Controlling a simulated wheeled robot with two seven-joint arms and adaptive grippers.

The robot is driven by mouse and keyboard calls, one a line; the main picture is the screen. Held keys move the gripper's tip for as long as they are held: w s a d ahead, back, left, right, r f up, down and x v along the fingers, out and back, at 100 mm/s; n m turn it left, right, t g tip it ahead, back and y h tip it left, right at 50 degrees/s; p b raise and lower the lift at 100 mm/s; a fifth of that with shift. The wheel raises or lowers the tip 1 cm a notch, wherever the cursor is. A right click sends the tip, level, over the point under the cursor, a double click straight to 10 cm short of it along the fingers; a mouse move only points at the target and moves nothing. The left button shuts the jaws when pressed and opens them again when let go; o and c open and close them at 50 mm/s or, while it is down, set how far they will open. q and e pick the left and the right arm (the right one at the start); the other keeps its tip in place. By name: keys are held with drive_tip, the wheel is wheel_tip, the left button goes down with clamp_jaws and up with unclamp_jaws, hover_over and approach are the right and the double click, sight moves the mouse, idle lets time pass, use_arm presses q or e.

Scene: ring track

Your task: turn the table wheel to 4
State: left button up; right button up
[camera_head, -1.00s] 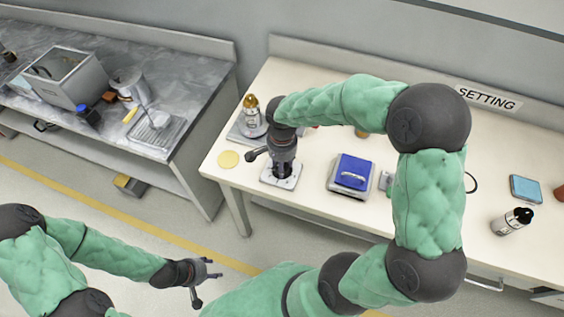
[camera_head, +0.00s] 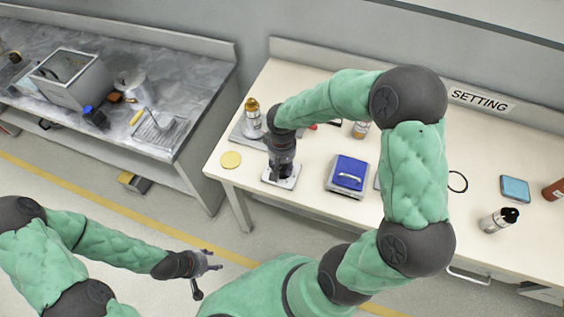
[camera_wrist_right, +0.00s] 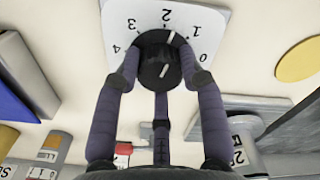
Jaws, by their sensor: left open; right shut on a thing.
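The table wheel is a black knob (camera_wrist_right: 158,62) on a white plate (camera_wrist_right: 118,22) with black numbers; 4, 3, 2 and 1 are readable, upside down in the right wrist view. A white mark on the knob's rim lies between 2 and 1. My right gripper (camera_wrist_right: 162,80) is shut on the knob, its fingers around it. In the head view the plate (camera_head: 268,179) lies near the table's front left corner, and my right gripper (camera_head: 281,168) points down and hides the knob. My left gripper (camera_head: 210,268) is open and empty, away from the table.
A grey bench (camera_head: 190,75) stands at the left.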

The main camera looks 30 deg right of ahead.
drive_tip(key=n+p, duration=0.1)
drive_tip(key=n, duration=0.1)
drive_tip(key=n+p, duration=0.1)
drive_tip(key=n, duration=0.2)
drive_tip(key=shift+w+r+n+p, duration=0.15)
drive_tip(key=shift+n+p, duration=0.15)
drive_tip(key=shift+p, duration=0.05)
drive_tip(key=n+p, duration=0.2)
drive_tip(key=n, duration=0.2)
drive_tip(key=shift+n, duration=0.3)
drive_tip(key=n+p, duration=0.3)
drive_tip(key=n, duration=0.1)
drive_tip(key=shift+n+p, duration=1.15)
drive_tip(key=shift+n, duration=1.05)
drive_tip(key=shift+a, duration=0.1)
drive_tip(key=o, duration=1.1)
drive_tip(key=shift+o, duration=0.2)
